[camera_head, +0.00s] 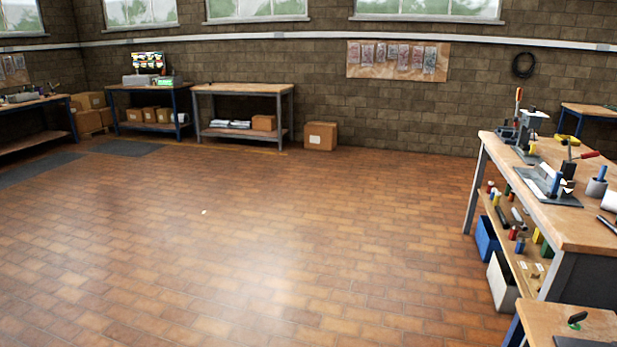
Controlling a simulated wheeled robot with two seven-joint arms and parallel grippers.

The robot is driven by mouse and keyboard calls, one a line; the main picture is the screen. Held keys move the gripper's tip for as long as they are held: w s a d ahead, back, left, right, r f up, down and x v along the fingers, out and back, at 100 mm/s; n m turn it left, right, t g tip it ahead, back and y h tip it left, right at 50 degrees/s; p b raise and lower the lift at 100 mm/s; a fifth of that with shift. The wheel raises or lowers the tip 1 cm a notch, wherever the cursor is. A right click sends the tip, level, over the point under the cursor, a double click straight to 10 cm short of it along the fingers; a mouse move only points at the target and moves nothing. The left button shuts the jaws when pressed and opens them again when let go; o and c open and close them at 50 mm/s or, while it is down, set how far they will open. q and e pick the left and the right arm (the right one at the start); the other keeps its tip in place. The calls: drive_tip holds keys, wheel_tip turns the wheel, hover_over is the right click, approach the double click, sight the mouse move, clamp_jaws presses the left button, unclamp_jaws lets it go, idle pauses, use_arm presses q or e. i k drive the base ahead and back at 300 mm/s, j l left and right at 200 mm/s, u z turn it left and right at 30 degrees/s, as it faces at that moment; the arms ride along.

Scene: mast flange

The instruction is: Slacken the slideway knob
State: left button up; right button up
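No gripper of mine shows in the head view. I cannot tell for certain which part is the slideway knob. A grey fixture (545,185) with a slanted metal block stands on the workbench at the right. Behind it stands a taller grey press-like device (528,130) with an upright red-tipped lever. A lever with a red grip (588,155) sticks out beside the fixture. A small dark knob-like part with a green base (577,319) sits on a low wooden table at the bottom right corner. These parts are small, and any slideway is not clear.
The workbench (570,228) fills the right side, with a shelf of small coloured items and a blue bin (487,238) below. A low table (543,318) stands at the bottom right. Benches and a cardboard box (320,136) line the far wall.

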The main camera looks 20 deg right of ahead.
sight(573, 319)
drive_tip(key=i+z, duration=0.2)
drive_tip(key=z, duration=0.2)
drive_tip(key=i+z, duration=0.15)
drive_tip(key=z, duration=0.25)
drive_tip(key=i+z, duration=0.2)
drive_tip(key=z, duration=0.2)
drive_tip(key=i+j+z, duration=0.15)
drive_tip(key=z, duration=0.25)
drive_tip(key=i+j+z, duration=0.2)
drive_tip(key=i+z, duration=0.25)
drive_tip(key=i+j+z, duration=0.25)
drive_tip(key=z, duration=0.15)
